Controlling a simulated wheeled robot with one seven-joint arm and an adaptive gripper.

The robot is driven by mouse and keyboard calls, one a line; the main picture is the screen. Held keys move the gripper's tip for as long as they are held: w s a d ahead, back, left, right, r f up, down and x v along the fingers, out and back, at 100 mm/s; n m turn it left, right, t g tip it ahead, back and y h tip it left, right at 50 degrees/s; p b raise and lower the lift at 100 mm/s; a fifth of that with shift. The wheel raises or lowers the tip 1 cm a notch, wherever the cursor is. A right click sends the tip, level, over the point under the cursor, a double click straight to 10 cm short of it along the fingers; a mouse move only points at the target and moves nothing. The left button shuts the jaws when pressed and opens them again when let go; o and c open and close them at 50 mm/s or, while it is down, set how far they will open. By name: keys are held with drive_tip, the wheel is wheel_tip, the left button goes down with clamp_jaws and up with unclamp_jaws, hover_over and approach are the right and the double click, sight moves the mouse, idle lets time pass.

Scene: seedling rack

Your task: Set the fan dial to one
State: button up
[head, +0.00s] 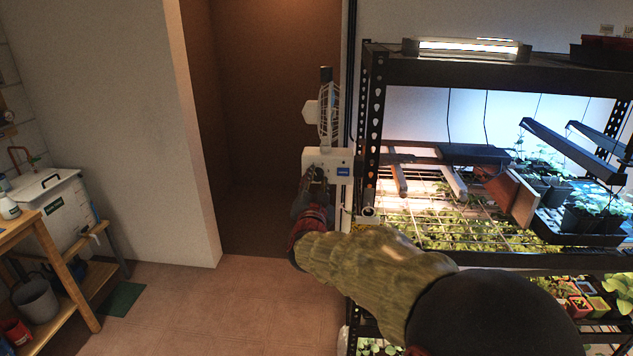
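A white fan (329,118) with a wire guard is fixed by the left post of the rack, seen nearly edge-on. Below it is a white control box (341,159) with a small blue label (342,171) on its front. My gripper (317,174) is at the lower left part of this box, its fingers pointing up at the front face. The fingers look close to the box or touching it. The dial cannot be made out; the fingers seem to cover it. Whether the fingers are shut on it is too small to tell.
The black metal rack (373,110) with lit shelves of seedlings stands right of the fan. A wire mesh shelf (450,215) lies beside my forearm. At left, a wooden bench (62,240) holds a white tank (62,212).

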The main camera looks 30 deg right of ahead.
drive_tip(key=o, duration=0.4)
drive_tip(key=shift+c, duration=0.2)
drive_tip(key=v, duration=1.2)
